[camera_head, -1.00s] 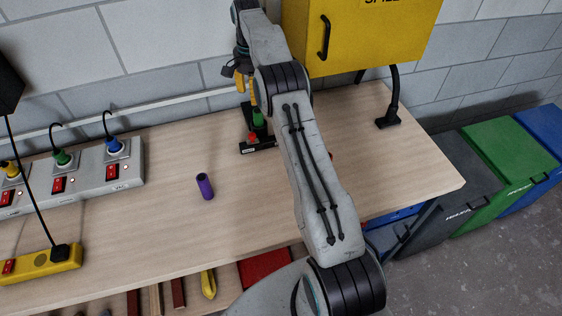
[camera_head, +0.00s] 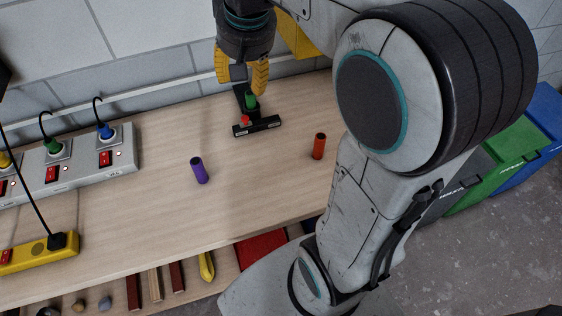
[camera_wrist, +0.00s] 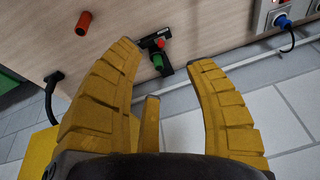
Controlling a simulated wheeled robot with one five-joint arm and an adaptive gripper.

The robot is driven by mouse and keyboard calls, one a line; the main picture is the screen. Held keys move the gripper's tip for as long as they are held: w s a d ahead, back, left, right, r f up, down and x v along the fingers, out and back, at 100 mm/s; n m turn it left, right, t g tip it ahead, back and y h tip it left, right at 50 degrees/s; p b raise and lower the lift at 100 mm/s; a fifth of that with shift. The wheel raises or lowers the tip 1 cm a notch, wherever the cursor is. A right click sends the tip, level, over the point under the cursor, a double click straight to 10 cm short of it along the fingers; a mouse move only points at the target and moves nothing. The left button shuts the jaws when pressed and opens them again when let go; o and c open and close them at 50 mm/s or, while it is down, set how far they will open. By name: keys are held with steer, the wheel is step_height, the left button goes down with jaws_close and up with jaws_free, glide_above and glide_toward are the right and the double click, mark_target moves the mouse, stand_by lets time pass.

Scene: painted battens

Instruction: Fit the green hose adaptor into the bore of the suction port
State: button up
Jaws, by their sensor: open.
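The green hose adaptor (camera_head: 251,101) stands upright at a black fixture (camera_head: 262,126) with a red part (camera_head: 246,120) near the back of the bench. The black fixture is probably the suction port; I cannot make out its bore or whether the adaptor sits in it. My gripper (camera_head: 242,82) is open, with yellow fingers pointing down, just above and behind the adaptor in the head view. In the wrist view the green adaptor (camera_wrist: 157,61) shows between the spread fingertips (camera_wrist: 163,55), apart from both fingers.
A purple cylinder (camera_head: 199,170) and an orange-red cylinder (camera_head: 319,146) stand on the bench. A grey socket strip (camera_head: 80,172) with plugs lies at the left, with a yellow strip (camera_head: 40,253) in front. A wall is behind.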

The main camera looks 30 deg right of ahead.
steer(key=s+a+f+n+t, duration=0.1)
steer(key=s+f+n, duration=0.1)
steer(key=s, duration=0.6)
steer(key=s+a+f+n, duration=0.1)
steer(key=s+f, duration=0.3)
steer(key=s, duration=0.5)
steer(key=shift+a+f+n+t, duration=0.2)
steer(key=shift+f+n+t, duration=0.1)
steer(key=shift+n+t, duration=0.1)
steer(key=shift+s, duration=0.1)
step_height(320, 180, down, 4)
steer(key=b, duration=0.3)
steer(key=shift+f+b, duration=0.2)
steer(key=shift+b, duration=0.2)
